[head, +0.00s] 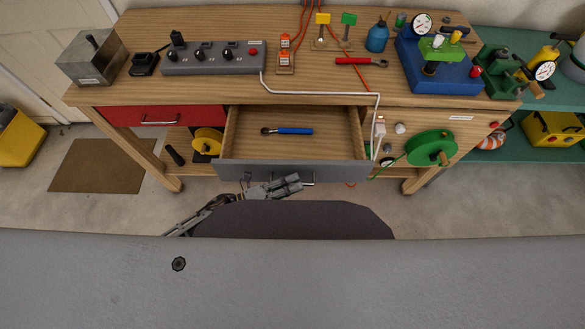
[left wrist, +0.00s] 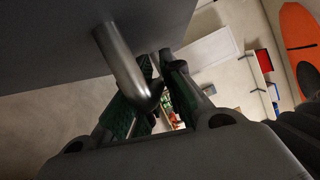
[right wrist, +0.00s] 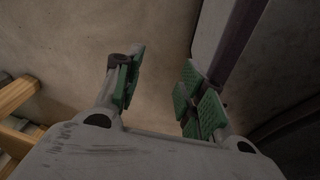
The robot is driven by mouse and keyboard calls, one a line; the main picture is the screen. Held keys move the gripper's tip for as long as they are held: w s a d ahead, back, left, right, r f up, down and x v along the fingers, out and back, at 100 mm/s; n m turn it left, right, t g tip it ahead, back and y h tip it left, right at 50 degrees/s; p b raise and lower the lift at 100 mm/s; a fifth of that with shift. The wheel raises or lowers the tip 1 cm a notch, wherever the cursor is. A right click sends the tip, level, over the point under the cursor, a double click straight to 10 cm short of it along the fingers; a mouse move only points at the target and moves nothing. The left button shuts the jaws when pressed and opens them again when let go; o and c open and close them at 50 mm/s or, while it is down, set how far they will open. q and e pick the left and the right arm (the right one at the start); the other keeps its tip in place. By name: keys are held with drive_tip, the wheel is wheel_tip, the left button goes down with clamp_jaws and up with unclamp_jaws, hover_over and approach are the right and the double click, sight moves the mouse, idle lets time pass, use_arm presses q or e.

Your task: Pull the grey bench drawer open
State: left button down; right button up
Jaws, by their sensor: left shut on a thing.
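The grey bench drawer (head: 240,170) is pulled out from the bench, and its wooden inside is in view. A ratchet with a blue handle (head: 294,131) lies in it. My left gripper (head: 292,183) is at the drawer front, shut on the drawer's metal handle (head: 308,180). In the left wrist view, the handle (left wrist: 122,62) runs down between the fingers (left wrist: 158,85) in front of the grey drawer face. My right gripper does not show in the head view. In the right wrist view it (right wrist: 160,95) is open, with nothing between its fingers.
A red drawer (head: 150,116) left of the grey one is shut. A green reel (head: 431,147) and a white cable (head: 310,94) are at the right. The bench top (head: 210,27) holds a control box (head: 212,60) and several tools. My grey body fills the front.

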use_arm(q)
drive_tip(key=s, duration=0.4)
drive_tip(key=shift+s+p, duration=0.2)
drive_tip(key=shift+p, duration=0.2)
drive_tip(key=c, duration=1.8)
unclamp_jaws()
drive_tip(key=shift+v, duration=6.05)
use_arm(e)
drive_tip(key=shift+s+d, duration=0.3)
drive_tip(key=shift+s, duration=0.2)
drive_tip(key=shift+s+d, duration=0.3)
drive_tip(key=shift+s, duration=0.2)
use_arm(q)
drive_tip(key=shift+f, duration=0.1)
use_arm(e)
drive_tip(key=shift+a, duration=0.1)
